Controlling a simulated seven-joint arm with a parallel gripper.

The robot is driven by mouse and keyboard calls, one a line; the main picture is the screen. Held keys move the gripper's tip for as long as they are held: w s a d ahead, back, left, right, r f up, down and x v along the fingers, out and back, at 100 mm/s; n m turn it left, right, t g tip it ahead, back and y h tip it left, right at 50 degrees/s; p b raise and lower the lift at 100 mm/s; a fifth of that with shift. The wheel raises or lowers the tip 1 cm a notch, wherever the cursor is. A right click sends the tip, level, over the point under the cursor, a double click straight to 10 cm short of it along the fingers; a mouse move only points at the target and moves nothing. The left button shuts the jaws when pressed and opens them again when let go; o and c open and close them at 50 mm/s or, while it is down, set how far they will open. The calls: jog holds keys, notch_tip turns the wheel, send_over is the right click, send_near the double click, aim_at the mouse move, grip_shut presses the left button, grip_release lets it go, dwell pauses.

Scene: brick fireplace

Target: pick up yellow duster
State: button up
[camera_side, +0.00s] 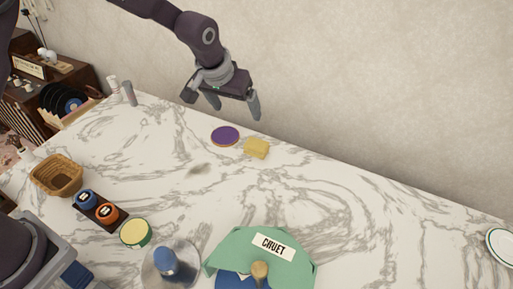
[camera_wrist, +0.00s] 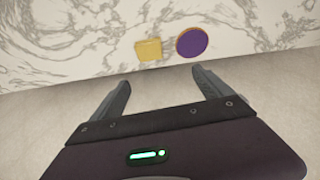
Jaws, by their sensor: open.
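A small yellow block-like thing (camera_side: 257,149), which I take for the yellow duster, lies on the white marble counter (camera_side: 330,185) near the wall. It also shows in the wrist view (camera_wrist: 148,49), ahead of the fingers and slightly left of a purple disc. My gripper (camera_side: 234,106) is open and empty, above the counter, up and a little left of the duster in the side view. In the wrist view both fingers (camera_wrist: 163,86) are spread wide with nothing between them. Nothing hides the duster.
A purple round disc (camera_side: 225,136) lies close beside the duster. In front are a wicker basket (camera_side: 57,175), a tray with blue and orange jars (camera_side: 96,207), a yellow-topped tin (camera_side: 135,233) and a green cloth (camera_side: 235,245). The wall (camera_side: 370,90) is close behind.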

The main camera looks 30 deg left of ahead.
send_over(256, 144)
jog(key=s, duration=0.2)
jog(key=f, duration=1)
jog(key=shift+s+d+f, duration=0.1)
jog(key=shift+s+f, duration=0.05)
jog(key=shift+s, duration=0.05)
jog(key=x, duration=0.7)
jog(key=shift+s, duration=0.1)
jog(key=c, duration=1.4)
notch_tip(256, 144, up, 10)
jog(key=shift+r, duration=0.1)
